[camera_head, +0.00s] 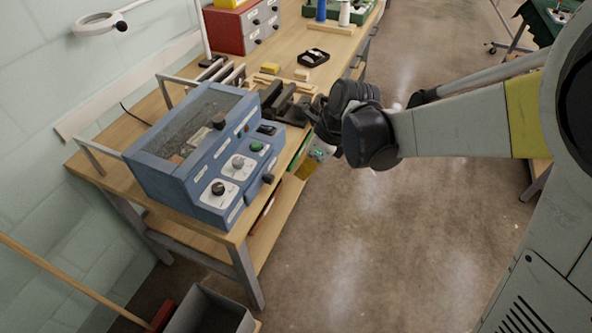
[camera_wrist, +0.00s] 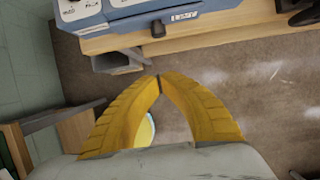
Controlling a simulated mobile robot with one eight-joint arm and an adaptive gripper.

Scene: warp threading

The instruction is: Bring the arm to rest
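My gripper (camera_wrist: 159,77) shows in the wrist view with its two yellow fingers bent inward and their tips meeting. Nothing is seen held at the tips. Behind the tips lie the bench edge and the concrete floor. In the head view my arm reaches in from the right, and its dark wrist end is beside the front edge of the wooden workbench (camera_head: 135,168). The fingers are not clearly seen there. The blue machine (camera_head: 185,150) with knobs stands on the bench to the left of my wrist, and its front edge (camera_wrist: 170,28) shows in the wrist view.
A red drawer box (camera_head: 232,30) and a small black tray (camera_head: 313,57) stand farther along the bench. A grey bin (camera_head: 208,312) and a broom (camera_head: 85,285) are at lower left. The floor (camera_head: 400,230) in the aisle is clear.

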